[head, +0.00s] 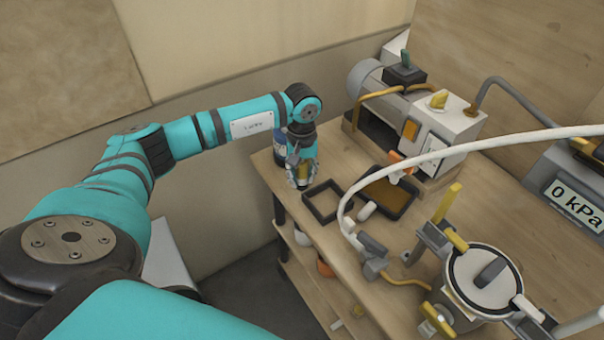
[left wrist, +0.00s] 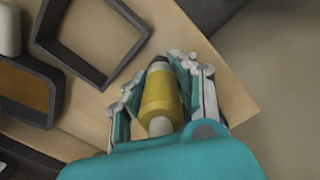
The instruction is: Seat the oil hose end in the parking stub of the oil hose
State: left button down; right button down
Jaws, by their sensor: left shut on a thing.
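My left gripper (head: 302,180) is at the left end of the wooden bench, shut on a yellow cylinder. In the left wrist view, the gripper (left wrist: 155,100) has its fingers on both sides of this yellow cylinder (left wrist: 160,97), which has a dark far end and a pale near end. I cannot tell whether it is the oil hose end, or whether it touches the bench. A thick white hose (head: 480,143) arches from the right edge and comes down near a grey fitting (head: 372,246). I cannot pick out the parking stub with certainty. My right gripper is not in view.
An empty dark square frame (head: 308,207) and a dark tray (head: 409,206) with brown content lie close to the gripper. The pump unit (head: 445,128), a lidded pot (head: 483,278) and a "0 kPa" gauge (head: 575,200) stand farther right. A blue container (head: 280,147) shows behind the gripper.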

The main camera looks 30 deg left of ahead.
pick_arm(q)
jog(key=shift+f+b, duration=0.6)
jog(key=shift+f, duration=0.15)
jog(key=c, duration=1)
grip_release()
notch_tip(320, 180, up, 12)
jog(key=shift+w+a, duration=0.15)
jog(key=o, duration=1)
